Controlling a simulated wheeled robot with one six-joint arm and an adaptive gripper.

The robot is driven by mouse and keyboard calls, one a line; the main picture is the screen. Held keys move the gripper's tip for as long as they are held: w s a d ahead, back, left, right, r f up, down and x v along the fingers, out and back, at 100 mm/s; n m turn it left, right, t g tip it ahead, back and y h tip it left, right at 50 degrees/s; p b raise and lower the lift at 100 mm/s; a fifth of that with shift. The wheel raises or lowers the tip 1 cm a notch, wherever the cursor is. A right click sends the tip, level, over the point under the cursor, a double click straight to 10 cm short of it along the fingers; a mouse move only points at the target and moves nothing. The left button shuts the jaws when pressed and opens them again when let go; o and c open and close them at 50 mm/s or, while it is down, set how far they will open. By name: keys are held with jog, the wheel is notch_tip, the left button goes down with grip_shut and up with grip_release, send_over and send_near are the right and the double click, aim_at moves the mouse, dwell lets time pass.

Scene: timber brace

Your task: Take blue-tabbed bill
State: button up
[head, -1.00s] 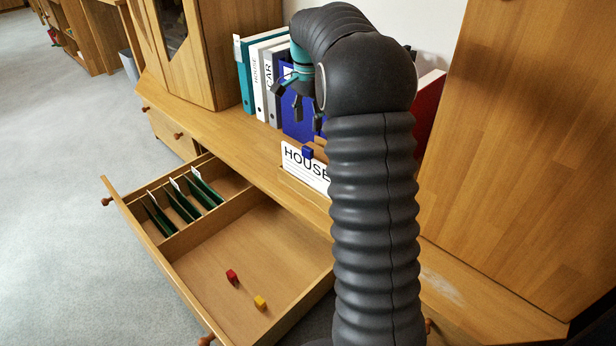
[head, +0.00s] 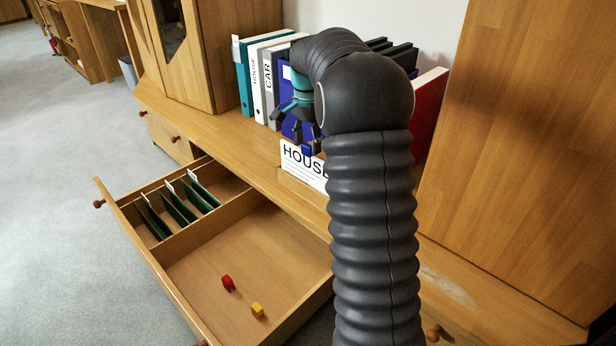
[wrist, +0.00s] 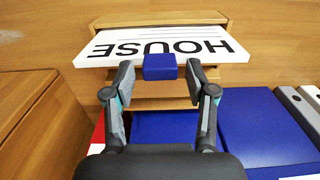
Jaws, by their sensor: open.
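The white bill with HOUSE printed on it stands in a small wooden holder in the head view (head: 302,164). It shows upside down in the wrist view (wrist: 120,46). Its blue tab (wrist: 160,67) sticks out at the edge nearest my gripper. My gripper (wrist: 160,78) is open, with one fingertip on each side of the tab. A small gap shows on both sides, so the fingers look apart from it. In the head view my gripper (head: 307,136) is right at the tab, and my arm hides part of the bill.
Binders in teal (head: 243,75), white, grey and blue stand behind the holder, with a red one (head: 432,105) at right. Tall cabinets flank the shelf.

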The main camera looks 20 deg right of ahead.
grip_shut()
jog(key=shift+r, duration=0.25)
jog(key=shift+r+p, duration=0.35)
jog(key=shift+p, duration=0.2)
jog(key=shift+r+p, duration=1)
jog(key=shift+r, duration=0.15)
notch_tip(320, 180, up, 8)
jog(key=p, duration=0.7)
jog(key=shift+f, duration=0.2)
dwell(0.4)
